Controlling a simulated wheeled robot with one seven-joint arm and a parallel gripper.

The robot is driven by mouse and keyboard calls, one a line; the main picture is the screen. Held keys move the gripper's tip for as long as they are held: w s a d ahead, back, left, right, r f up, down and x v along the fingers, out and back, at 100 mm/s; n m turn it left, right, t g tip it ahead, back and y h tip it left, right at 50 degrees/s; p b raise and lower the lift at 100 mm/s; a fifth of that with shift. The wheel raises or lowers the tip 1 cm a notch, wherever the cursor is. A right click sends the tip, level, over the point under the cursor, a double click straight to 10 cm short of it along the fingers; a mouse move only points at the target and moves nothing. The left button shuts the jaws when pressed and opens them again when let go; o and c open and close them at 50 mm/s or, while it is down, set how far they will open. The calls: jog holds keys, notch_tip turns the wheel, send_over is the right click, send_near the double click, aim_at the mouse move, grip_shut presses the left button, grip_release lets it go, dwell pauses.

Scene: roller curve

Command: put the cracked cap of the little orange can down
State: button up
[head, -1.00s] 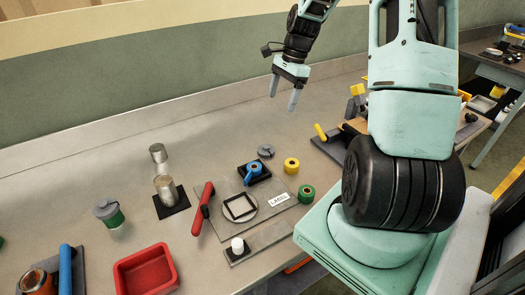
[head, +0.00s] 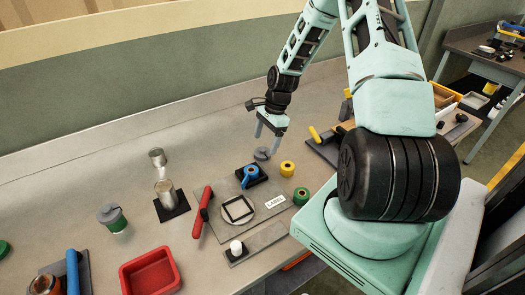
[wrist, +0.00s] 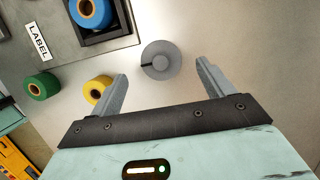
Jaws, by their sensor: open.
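My gripper (head: 267,145) is open and empty, pointing down just above the cap. In the wrist view its fingertips (wrist: 161,72) stand on either side of the cap, apart from it. The gap in height is hard to tell. An orange-brown can (head: 44,283) stands at the lower left, partly cut off by the frame.
A blue roll (head: 250,176) sits on a black holder. A red tray (head: 150,272), metal cylinders (head: 164,191) and a grey-capped green can (head: 111,217) are left. Bench behind is clear.

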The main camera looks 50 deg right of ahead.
aim_at(263, 150)
jog(key=shift+p+x, duration=0.5)
jog(key=shift+x, duration=1.25)
jog(key=shift+r, duration=0.1)
jog(key=c, duration=1.1)
